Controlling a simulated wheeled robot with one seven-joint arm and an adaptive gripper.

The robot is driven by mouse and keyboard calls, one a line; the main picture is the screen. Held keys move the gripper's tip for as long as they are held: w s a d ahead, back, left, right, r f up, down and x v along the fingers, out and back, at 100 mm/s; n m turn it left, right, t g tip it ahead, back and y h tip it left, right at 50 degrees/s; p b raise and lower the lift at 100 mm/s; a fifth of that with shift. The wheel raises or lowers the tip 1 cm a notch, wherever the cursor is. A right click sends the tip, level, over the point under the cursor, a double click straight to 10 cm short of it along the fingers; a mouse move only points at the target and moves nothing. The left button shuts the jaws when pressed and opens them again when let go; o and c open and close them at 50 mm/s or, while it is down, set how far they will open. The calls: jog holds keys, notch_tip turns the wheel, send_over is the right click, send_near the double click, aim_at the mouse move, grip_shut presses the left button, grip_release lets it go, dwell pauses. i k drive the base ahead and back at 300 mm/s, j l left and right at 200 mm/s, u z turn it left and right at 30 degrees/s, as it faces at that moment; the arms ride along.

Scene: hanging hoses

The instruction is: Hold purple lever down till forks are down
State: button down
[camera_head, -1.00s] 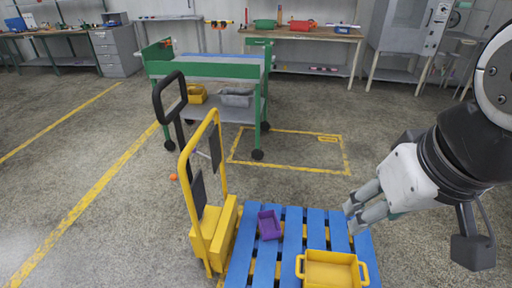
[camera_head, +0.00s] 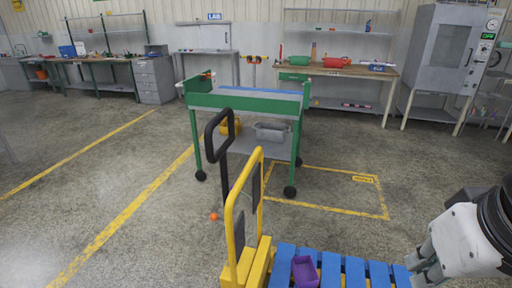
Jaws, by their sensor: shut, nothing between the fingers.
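A yellow pallet truck or stacker (camera_head: 232,225) with a tall black handle (camera_head: 209,140) stands at the bottom centre. I cannot make out a purple lever on it. A small purple bin (camera_head: 304,272) sits on the pallet. My gripper (camera_head: 416,268) is at the lower right, over the pallet's right part and well apart from the yellow truck and its handle. Its grey fingers are shut and hold nothing.
A green cart (camera_head: 245,103) with a grey bin (camera_head: 271,132) on its lower shelf stands behind the truck. A small orange ball (camera_head: 214,216) shows beside the truck. Workbenches line the back wall. The floor at left is clear.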

aim_at(242, 193)
jog(key=i+j+z, duration=0.4)
jog(key=j, duration=1.6)
jog(key=j+z, duration=0.35)
jog(key=j, duration=1.6)
